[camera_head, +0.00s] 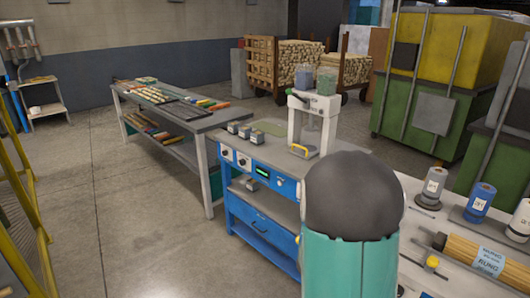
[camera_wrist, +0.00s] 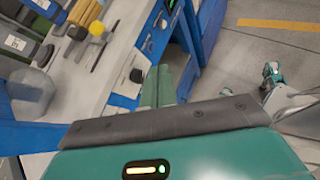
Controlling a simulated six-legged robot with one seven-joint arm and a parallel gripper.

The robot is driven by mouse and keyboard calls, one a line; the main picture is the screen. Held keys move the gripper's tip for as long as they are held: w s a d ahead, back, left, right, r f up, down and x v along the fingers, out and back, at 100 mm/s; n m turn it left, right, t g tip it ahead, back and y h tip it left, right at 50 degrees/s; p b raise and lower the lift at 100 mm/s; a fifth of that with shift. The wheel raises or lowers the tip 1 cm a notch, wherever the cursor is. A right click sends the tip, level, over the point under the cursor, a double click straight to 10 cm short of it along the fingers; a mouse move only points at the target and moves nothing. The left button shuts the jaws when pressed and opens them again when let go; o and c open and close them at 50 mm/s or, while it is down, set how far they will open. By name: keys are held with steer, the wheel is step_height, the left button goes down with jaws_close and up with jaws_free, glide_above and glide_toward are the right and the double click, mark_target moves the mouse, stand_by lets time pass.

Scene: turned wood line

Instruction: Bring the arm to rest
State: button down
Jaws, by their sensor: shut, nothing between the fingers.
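My gripper (camera_wrist: 160,84) shows in the wrist view as two teal fingers side by side beyond a dark grey bar. It is shut and nothing shows between the fingers. The fingers point toward the blue front of a machine bench (camera_wrist: 115,84), with open floor to their right. I cannot tell the distance from the fingertips to the bench. In the head view a teal arm link of mine with a dark rounded top stands in front, hiding part of the bench; the gripper cannot be made out there.
The blue bench (camera_head: 262,222) with a white press (camera_head: 318,127) stands ahead. A grey table (camera_head: 203,125) with coloured pieces is behind it. A bench with bottles (camera_head: 415,225) is at right. Green and yellow bins (camera_head: 420,115) stand behind. Floor (camera_head: 125,220) is clear at left.

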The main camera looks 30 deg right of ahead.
steer(key=w+a+r+m+t+y, duration=0.2)
steer(key=a+r, duration=0.4)
steer(key=a, duration=0.5)
steer(key=w+a+r+m+t+y, duration=0.3)
steer(key=a+r+t, duration=0.3)
steer(key=a, duration=0.6)
steer(key=w+a+r+m+t+y, duration=0.2)
steer(key=a+r, duration=0.5)
steer(key=a, duration=0.5)
steer(key=w+t+y, duration=0.1)
steer(key=t+y, duration=0.1)
steer(key=shift+a+m+t+y, duration=0.15)
steer(key=shift+m+t+y, duration=0.15)
steer(key=shift+t, duration=0.1)
steer(key=shift+s+d, duration=0.1)
steer(key=shift+d, duration=0.15)
